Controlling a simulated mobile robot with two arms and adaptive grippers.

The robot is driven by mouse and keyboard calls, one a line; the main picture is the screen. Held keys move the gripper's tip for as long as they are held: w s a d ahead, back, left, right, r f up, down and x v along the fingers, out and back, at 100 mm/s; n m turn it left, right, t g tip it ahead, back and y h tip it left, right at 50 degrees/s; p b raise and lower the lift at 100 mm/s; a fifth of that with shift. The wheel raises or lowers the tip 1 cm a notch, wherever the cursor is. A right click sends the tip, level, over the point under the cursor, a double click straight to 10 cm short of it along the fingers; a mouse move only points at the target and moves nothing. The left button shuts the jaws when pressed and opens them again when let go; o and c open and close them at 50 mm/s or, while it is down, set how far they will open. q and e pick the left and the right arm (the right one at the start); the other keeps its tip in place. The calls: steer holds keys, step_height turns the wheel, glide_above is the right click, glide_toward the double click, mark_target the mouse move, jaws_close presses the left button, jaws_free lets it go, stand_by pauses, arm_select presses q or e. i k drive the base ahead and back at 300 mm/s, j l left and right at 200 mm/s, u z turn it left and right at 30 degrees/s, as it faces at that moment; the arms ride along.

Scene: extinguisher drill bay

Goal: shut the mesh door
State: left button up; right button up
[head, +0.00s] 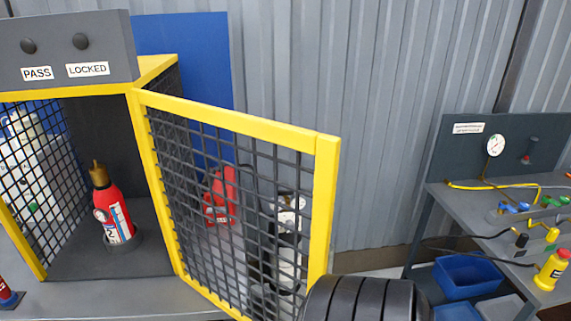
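The mesh door (235,120) has a yellow frame and black wire grid. It stands wide open, swung out to the right from the yellow-edged cabinet (150,72). Its free edge (325,205) is at the right, apart from the cabinet front. Inside the cabinet, a red extinguisher (117,212) stands upright on a round dark base. Neither gripper shows clearly. A dark ribbed rounded part at the bottom centre lies just right of the door's lower free corner; I cannot tell what it is.
Through the door mesh I see a red object (220,197) and black and pale parts, hard to make out. A blue bin (468,277) sits below. A corrugated wall stands behind.

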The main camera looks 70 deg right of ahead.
mark_target(326, 148)
steer(key=k+l, duration=0.1)
steer(key=l, duration=0.55)
steer(key=k+l, duration=0.1)
steer(key=l, duration=0.55)
steer(key=k+l, duration=0.1)
steer(key=l, duration=0.6)
